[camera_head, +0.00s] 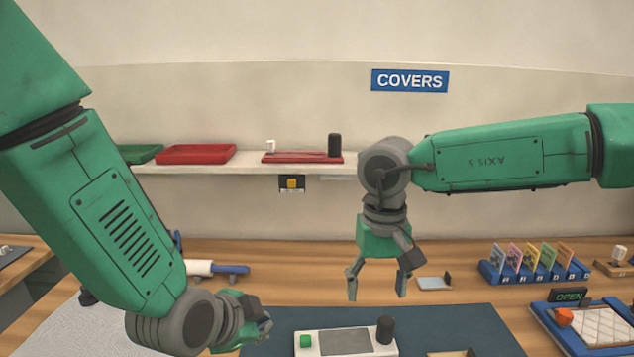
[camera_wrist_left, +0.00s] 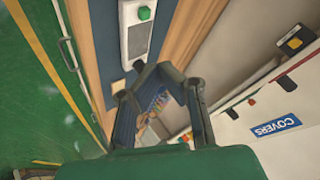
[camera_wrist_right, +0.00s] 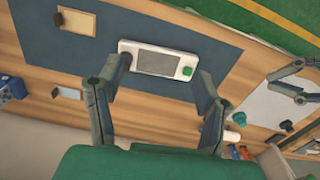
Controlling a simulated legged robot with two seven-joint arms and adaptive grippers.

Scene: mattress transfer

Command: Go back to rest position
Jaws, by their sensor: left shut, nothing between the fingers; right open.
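My left gripper (camera_head: 262,325) hangs low at the lower left in the head view, left of the white device and apart from it. It is shut with nothing held; its fingers also show in the left wrist view (camera_wrist_left: 160,75). My right gripper (camera_head: 378,297) points down above the back edge of the blue mat. It is open and empty, its fingers spread in the right wrist view (camera_wrist_right: 158,70). A white device (camera_head: 309,351) with a grey panel, a green button and a black knob lies on the mat below; nothing holds it.
The dark blue mat (camera_head: 475,335) covers the front middle of the wooden table. A card rack (camera_head: 537,275) and a blue tray (camera_head: 550,338) with a quilted pad stand at the right. A wall shelf (camera_head: 230,171) holds red trays. A white roller (camera_head: 199,268) lies behind my left arm.

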